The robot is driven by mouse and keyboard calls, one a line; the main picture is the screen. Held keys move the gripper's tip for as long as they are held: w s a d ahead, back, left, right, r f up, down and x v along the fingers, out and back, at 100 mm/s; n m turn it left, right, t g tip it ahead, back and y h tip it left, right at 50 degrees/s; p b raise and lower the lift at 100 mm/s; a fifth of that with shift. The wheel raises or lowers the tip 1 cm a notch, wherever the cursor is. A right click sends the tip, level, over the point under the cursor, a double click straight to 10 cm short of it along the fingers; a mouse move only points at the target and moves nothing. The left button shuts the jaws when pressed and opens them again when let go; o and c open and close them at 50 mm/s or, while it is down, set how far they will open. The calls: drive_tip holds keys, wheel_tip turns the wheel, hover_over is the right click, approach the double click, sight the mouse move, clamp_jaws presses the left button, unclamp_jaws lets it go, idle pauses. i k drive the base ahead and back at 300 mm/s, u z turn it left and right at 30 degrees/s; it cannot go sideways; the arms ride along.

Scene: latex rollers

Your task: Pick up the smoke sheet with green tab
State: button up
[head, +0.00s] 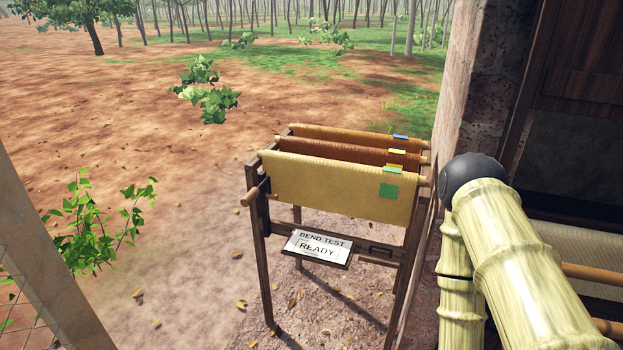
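The smoke sheet with the green tab (330,188) is a pale yellow sheet draped over the front rod of a wooden rack (259,225). Its square green tab (388,191) is near the right end of its front face. Behind it hang a red-brown sheet (340,150) with a yellow tab (396,151) and a tan sheet (340,133) with a blue tab (400,136). A small green and yellow patch also shows by the front sheet's top edge; I cannot tell which sheet it belongs to. My gripper is not in view.
A sign (317,246) reading "BEND TEST READY" is on the rack's front. A rough wall post (480,85) stands close to the rack's right. Open dirt ground (170,215) lies left of the rack, with a leafy plant (98,225) and a mesh fence at far left.

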sight(387, 195)
drive_tip(key=i, duration=0.95)
drive_tip(key=u, duration=1.4)
drive_tip(key=k, duration=0.65)
drive_tip(key=z, duration=0.25)
